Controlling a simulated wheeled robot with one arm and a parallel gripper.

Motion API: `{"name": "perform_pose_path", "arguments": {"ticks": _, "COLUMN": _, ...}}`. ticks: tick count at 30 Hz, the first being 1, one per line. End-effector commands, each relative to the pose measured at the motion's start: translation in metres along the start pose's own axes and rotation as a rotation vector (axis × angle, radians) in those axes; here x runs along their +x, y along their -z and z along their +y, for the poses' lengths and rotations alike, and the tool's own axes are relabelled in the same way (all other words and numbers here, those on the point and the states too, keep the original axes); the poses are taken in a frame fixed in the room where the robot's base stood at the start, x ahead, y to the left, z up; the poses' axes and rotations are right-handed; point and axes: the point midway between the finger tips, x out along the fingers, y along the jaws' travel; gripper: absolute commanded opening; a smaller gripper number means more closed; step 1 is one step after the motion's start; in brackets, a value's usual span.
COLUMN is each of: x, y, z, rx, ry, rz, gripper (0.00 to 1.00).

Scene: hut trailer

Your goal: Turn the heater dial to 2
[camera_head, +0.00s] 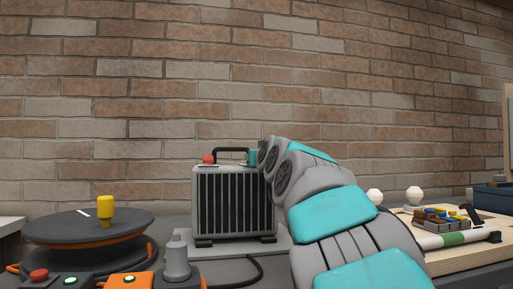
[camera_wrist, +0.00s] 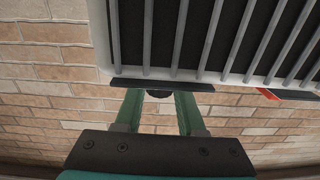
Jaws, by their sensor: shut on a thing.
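The heater (camera_head: 233,203) is a pale box with a dark vertical grille, standing upright by the brick wall; its grille also fills the top of the wrist view (camera_wrist: 220,35). My gripper (camera_head: 253,157) is at the heater's top right corner in the head view. In the wrist view my gripper (camera_wrist: 158,98) has its two green fingers on either side of a small dark round part, which appears to be the dial (camera_wrist: 159,93), and is shut on it. A dark flat strip partly covers the fingertips. The dial's marks and setting cannot be seen.
A red knob (camera_head: 208,160) and a black carry handle (camera_head: 231,150) are on the heater's top, left of my gripper. A round black reel with a yellow knob (camera_head: 105,210) stands left. A wooden board (camera_head: 480,255) with small parts lies right.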

Motion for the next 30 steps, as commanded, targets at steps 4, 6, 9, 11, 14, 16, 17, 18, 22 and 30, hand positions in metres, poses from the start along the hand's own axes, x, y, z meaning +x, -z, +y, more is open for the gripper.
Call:
{"name": "perform_pose_path", "arguments": {"ticks": 4, "x": 0.0000, "y": 0.0057, "z": 0.0003, "rx": -0.007, "ry": -0.088, "rz": -0.003, "gripper": 0.00}}
{"name": "perform_pose_path", "arguments": {"ticks": 6, "x": -0.0003, "y": 0.0062, "z": 0.0011, "rx": -0.008, "ry": -0.129, "rz": 0.000, "gripper": 0.00}}
{"name": "perform_pose_path", "arguments": {"ticks": 9, "x": -0.0001, "y": 0.0059, "z": 0.0019, "rx": -0.010, "ry": -0.184, "rz": 0.001, "gripper": 0.00}}
{"name": "perform_pose_path", "arguments": {"ticks": 11, "x": 0.0004, "y": 0.0049, "z": 0.0016, "rx": -0.011, "ry": -0.215, "rz": 0.001, "gripper": 0.00}}
{"name": "perform_pose_path", "arguments": {"ticks": 14, "x": 0.0003, "y": 0.0045, "z": 0.0010, "rx": -0.010, "ry": -0.264, "rz": 0.001, "gripper": 0.00}}
{"name": "perform_pose_path", "arguments": {"ticks": 16, "x": 0.0001, "y": 0.0041, "z": 0.0013, "rx": -0.011, "ry": -0.298, "rz": 0.003, "gripper": 0.00}}
{"name": "perform_pose_path", "arguments": {"ticks": 17, "x": 0.0002, "y": 0.0038, "z": 0.0010, "rx": -0.010, "ry": -0.311, "rz": 0.003, "gripper": 0.00}}
{"name": "perform_pose_path", "arguments": {"ticks": 18, "x": 0.0005, "y": 0.0030, "z": 0.0007, "rx": -0.010, "ry": -0.328, "rz": 0.003, "gripper": 0.00}}
{"name": "perform_pose_path", "arguments": {"ticks": 22, "x": 0.0012, "y": 0.0010, "z": 0.0005, "rx": -0.007, "ry": -0.378, "rz": 0.001, "gripper": 0.00}}
{"name": "perform_pose_path", "arguments": {"ticks": 30, "x": 0.0013, "y": -0.0001, "z": -0.0005, "rx": -0.003, "ry": -0.456, "rz": 0.001, "gripper": 0.00}}
